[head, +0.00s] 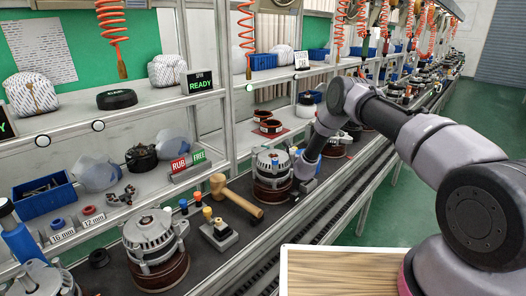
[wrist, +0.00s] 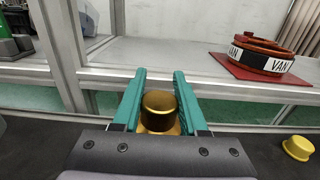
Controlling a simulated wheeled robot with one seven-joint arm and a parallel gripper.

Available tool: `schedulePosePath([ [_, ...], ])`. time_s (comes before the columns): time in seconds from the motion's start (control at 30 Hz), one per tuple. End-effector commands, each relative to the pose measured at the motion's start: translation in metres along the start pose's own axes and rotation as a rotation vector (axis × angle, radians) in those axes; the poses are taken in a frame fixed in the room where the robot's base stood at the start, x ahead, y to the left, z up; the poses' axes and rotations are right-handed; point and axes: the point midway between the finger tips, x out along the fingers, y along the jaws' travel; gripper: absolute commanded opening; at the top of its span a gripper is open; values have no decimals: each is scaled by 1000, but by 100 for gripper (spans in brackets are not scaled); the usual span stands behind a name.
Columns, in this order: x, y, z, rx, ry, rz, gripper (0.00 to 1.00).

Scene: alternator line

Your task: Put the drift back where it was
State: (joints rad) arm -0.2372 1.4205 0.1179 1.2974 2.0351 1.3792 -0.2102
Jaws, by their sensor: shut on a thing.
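In the wrist view, my gripper (wrist: 160,76) has its two teal fingers shut on a brass cylinder, the drift (wrist: 159,103). Its round end faces the camera, and a wider brass part shows below it. In the head view, my gripper (head: 303,184) is low over the dark bench, just right of an alternator (head: 271,166) on a brown base. The drift cannot be made out there. A small grey block (head: 216,236) holding tools with coloured tops stands nearer, left of my gripper. Whether the drift touches the bench is unclear.
A wooden mallet (head: 235,197) lies between the block and the alternator. Another alternator (head: 152,245) stands nearer. In the wrist view, a small yellow piece (wrist: 298,147) is at right, and a red ring marked VAN (wrist: 262,57) sits on the shelf behind.

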Motion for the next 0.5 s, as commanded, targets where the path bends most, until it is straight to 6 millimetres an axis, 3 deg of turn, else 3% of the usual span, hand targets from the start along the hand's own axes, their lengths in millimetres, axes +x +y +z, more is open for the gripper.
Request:
schedulePosePath([
  [0.5,-1,0,-13,1,1,-1,0],
])
